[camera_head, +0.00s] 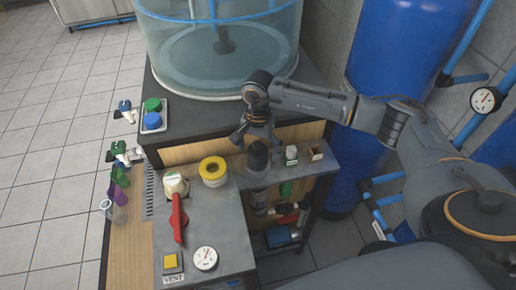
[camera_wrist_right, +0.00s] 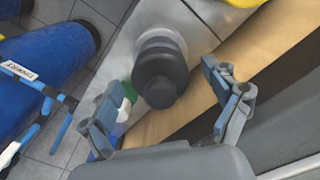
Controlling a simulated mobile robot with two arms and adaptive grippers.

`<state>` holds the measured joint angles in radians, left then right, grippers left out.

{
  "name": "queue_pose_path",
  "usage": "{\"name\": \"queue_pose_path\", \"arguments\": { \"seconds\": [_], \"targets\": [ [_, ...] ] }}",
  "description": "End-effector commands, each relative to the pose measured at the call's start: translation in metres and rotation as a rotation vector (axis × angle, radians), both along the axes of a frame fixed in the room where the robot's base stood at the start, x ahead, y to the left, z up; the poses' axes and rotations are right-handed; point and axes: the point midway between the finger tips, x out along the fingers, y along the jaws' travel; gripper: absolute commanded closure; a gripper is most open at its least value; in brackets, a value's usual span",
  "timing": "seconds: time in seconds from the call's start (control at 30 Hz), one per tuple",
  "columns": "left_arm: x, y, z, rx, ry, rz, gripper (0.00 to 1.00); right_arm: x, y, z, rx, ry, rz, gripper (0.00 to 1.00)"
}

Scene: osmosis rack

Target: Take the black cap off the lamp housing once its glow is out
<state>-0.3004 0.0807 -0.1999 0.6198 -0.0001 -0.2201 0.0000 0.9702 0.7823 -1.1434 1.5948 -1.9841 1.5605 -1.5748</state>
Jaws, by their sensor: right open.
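The black cap (camera_head: 258,158) sits on top of the lamp housing (camera_head: 258,198), a grey cylinder standing at the shelf beside the bench. No glow shows on the part of the housing in view. My right gripper (camera_head: 258,139) is open just above the cap, pointing down. In the right wrist view, the black cap (camera_wrist_right: 158,80) shows between the two spread fingers of my right gripper (camera_wrist_right: 162,82), with space on both sides. The pale grey rim of the lamp housing (camera_wrist_right: 160,38) shows beyond it. My left gripper is out of view.
A white-and-green bottle (camera_head: 291,154) and a small brown box (camera_head: 316,153) stand close right of the cap. A yellow ring (camera_head: 213,171) and a red-handled valve (camera_head: 177,217) are to its left. A large clear tank (camera_head: 222,55) stands behind.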

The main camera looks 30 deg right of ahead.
Motion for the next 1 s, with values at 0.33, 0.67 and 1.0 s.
{"name": "queue_pose_path", "arguments": {
  "seconds": [0.33,0.67,1.0],
  "targets": [
    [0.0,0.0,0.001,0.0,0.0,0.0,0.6,0.0,0.001,-0.004,0.0,0.0,0.001,0.28],
    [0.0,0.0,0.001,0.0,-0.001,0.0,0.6,0.0,0.0,-0.004,0.0,0.0,0.0,0.69],
    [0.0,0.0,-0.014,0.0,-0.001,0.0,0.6,0.002,0.0,0.02,0.001,-0.007,0.001,0.7]
  ]
}}
